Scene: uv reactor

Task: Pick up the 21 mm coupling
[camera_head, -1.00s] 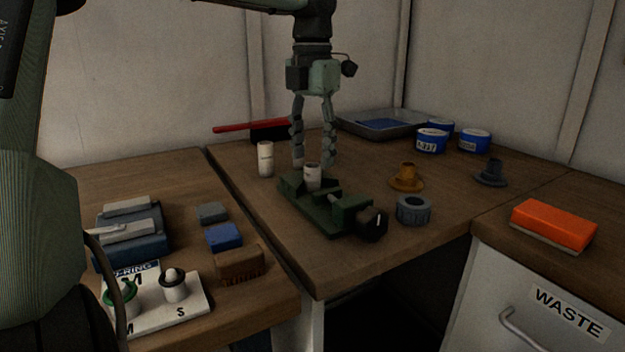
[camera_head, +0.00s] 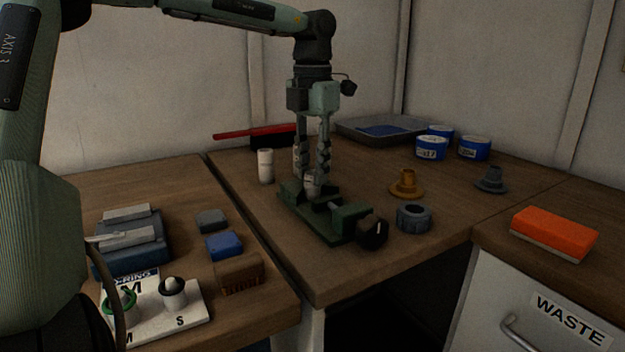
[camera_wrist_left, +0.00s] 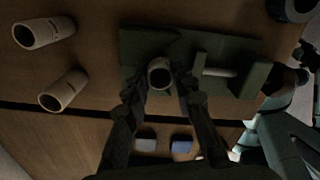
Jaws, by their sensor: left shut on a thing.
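A pale, short tube-like coupling (camera_head: 312,189) stands in the green vise (camera_head: 325,222); the wrist view shows its open round end (camera_wrist_left: 160,72). My left gripper (camera_head: 311,174) points down and is shut on this coupling, one finger on each side, as the wrist view also shows (camera_wrist_left: 161,84). Another white coupling (camera_head: 265,167) stands upright on the bench left of the vise. The wrist view shows two loose couplings, one farther (camera_wrist_left: 44,33) and one nearer (camera_wrist_left: 64,91). Their size markings are too small to read. My right gripper is not in view.
A grey ring nut (camera_head: 413,218), a brown flanged part (camera_head: 407,185) and a grey one (camera_head: 490,180) stand right of the vise. Blue-white tins (camera_head: 431,148) and a tray (camera_head: 350,128) are behind. An orange block (camera_head: 553,233) lies on the right counter.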

